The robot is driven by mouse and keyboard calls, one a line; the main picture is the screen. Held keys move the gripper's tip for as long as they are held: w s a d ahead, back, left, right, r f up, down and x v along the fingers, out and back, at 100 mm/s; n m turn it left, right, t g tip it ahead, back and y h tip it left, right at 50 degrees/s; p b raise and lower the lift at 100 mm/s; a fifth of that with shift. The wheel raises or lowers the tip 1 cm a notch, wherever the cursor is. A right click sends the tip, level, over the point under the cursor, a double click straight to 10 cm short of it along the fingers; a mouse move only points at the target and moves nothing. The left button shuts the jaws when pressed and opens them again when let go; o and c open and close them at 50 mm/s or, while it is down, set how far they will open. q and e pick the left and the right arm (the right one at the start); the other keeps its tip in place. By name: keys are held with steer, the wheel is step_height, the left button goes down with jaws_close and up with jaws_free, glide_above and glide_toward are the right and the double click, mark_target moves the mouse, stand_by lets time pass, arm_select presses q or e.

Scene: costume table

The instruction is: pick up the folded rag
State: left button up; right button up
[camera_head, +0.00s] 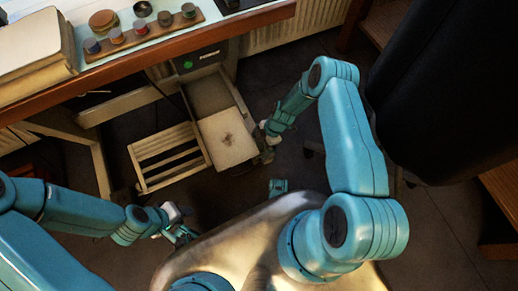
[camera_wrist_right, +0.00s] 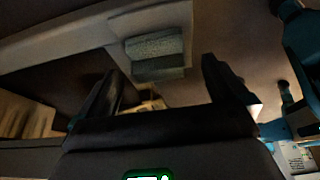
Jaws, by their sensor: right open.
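A grey-green folded cloth, which looks like the folded rag (camera_wrist_right: 155,45), shows in the right wrist view. It lies on a pale surface, in line with the gap between the fingers. I cannot make it out surely in the head view. My right gripper (camera_head: 263,151) is beside the right edge of the open drawer (camera_head: 226,136).
The desk (camera_head: 190,40) overhangs the drawer and carries a thick book (camera_head: 35,45) and a rack of small pots (camera_head: 145,35). A slatted wooden piece (camera_head: 168,157) is left of the drawer. A black chair (camera_head: 440,90) stands at right. Dark floor lies in front.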

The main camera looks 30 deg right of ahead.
steer(key=shift+x, duration=1.05)
steer(key=shift+c, duration=0.3)
steer(key=c, duration=1.1)
steer(key=shift+o, duration=0.2)
steer(key=shift+r, duration=0.1)
